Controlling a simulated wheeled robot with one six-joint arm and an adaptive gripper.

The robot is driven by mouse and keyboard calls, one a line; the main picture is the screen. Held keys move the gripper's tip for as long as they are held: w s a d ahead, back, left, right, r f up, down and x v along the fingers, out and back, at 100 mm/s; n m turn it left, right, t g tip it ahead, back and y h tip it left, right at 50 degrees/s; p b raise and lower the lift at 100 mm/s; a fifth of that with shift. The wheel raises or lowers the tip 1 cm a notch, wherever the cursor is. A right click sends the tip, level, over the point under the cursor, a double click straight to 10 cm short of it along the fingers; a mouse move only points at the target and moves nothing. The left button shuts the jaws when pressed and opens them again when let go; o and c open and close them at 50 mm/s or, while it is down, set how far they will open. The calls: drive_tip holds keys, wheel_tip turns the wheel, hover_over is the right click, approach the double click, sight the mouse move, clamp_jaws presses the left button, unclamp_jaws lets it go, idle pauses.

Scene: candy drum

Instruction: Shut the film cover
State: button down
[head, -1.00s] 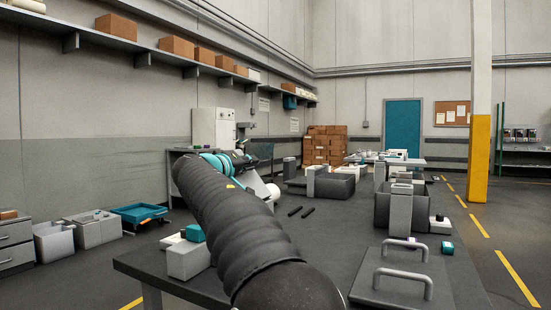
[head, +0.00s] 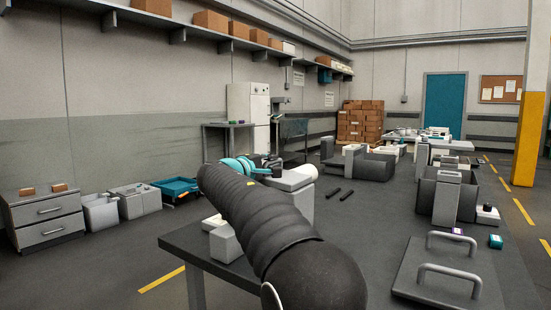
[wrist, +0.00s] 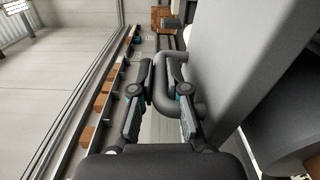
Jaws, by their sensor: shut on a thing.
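In the wrist view, my gripper (wrist: 166,76) has its two dark fingers closed on a rounded grey bar handle (wrist: 178,105). The handle is fixed to a broad, smooth grey panel (wrist: 235,60), which fills the right of that view and looks like the film cover. The panel's far edges are out of frame, and how far open it stands cannot be told. In the head view, my black-sleeved arm reaches forward over the table, and its far end hides the fingers and the handle.
A dark table (head: 190,240) lies under my arm, with a grey lid with two handles (head: 450,275) at right. Grey bins (head: 465,190) stand farther back. A drawer unit (head: 43,218) and a teal tray (head: 176,187) are on the left floor.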

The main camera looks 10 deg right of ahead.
drive_tip(key=shift+w+a+f, duration=0.1)
drive_tip(key=shift+a+f, duration=0.1)
drive_tip(key=shift+f, duration=0.2)
drive_tip(key=c, duration=1.4)
unclamp_jaws()
drive_tip(key=shift+c, duration=0.2)
drive_tip(key=v, duration=1.2)
